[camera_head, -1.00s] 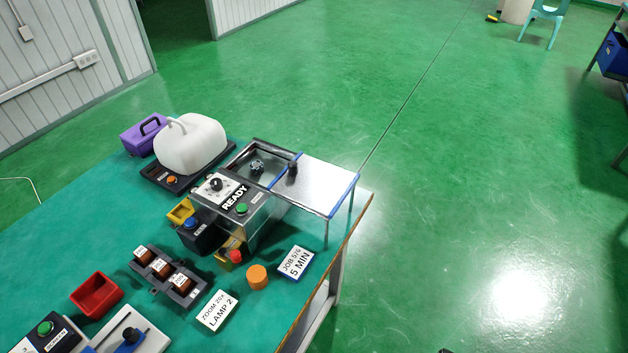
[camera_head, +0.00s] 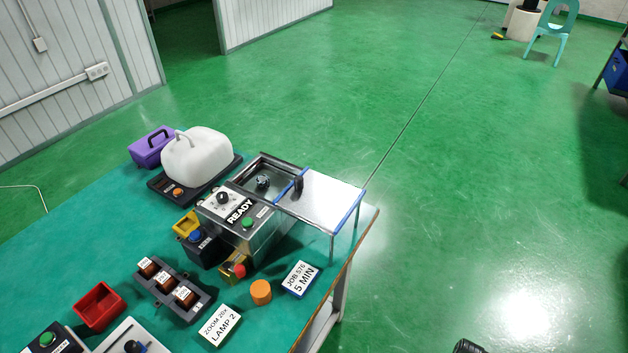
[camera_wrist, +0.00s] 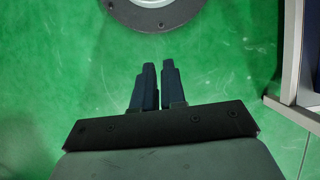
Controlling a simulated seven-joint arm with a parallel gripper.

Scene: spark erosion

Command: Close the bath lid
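The bath lid (camera_head: 330,198) is a bright flat metal plate with blue edges and a dark upright knob (camera_head: 298,186) at its left end. It lies to the right of the open bath (camera_head: 270,166), on thin legs or rails. The bath is a metal-rimmed tank, uncovered, with a dark round fitting inside. My gripper (camera_wrist: 158,64) shows in the wrist view over green floor, empty, with its dark fingers a narrow gap apart. It is clear of the lid, and neither lid nor bath shows in that view.
The READY control box (camera_head: 238,215) stands directly in front of the bath. A white canister (camera_head: 197,157) and purple box (camera_head: 152,147) are to its left. The JOB 576 card (camera_head: 301,279) and orange cylinder (camera_head: 260,291) lie in front.

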